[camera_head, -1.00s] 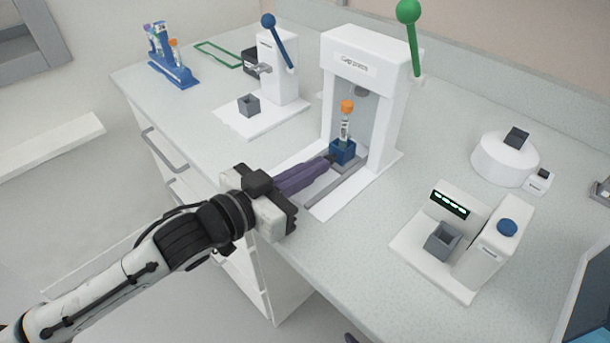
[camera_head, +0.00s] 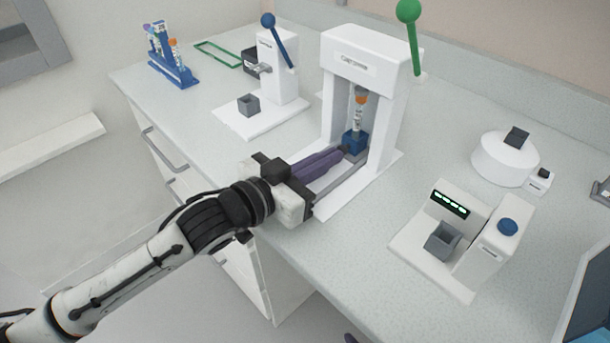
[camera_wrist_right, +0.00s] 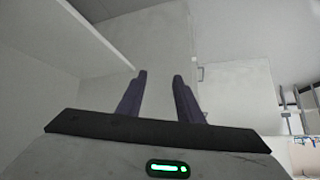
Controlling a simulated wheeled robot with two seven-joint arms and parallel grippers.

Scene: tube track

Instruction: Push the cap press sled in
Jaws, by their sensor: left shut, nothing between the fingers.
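The cap press (camera_head: 362,65) is a white frame with a green-knobbed lever (camera_head: 411,40) standing up at its right. Its sled, a blue holder block (camera_head: 355,141), sits between the press posts on the grey rails. An upright tube (camera_head: 357,115) with an orange cap stands in the sled, beneath the press head. My left gripper (camera_head: 342,153) is shut and empty, its purple fingers over the rails with the tips at the sled's front; exact contact is hard to tell. My right gripper (camera_wrist_right: 159,76) is open and empty in the right wrist view, away from the press.
A white device with a blue lever (camera_head: 278,75) stands left of the press. A blue tube rack (camera_head: 175,72) and a green outline (camera_head: 217,54) lie farther left. A device with a green display (camera_head: 450,240) and a round white device (camera_head: 502,160) stand right.

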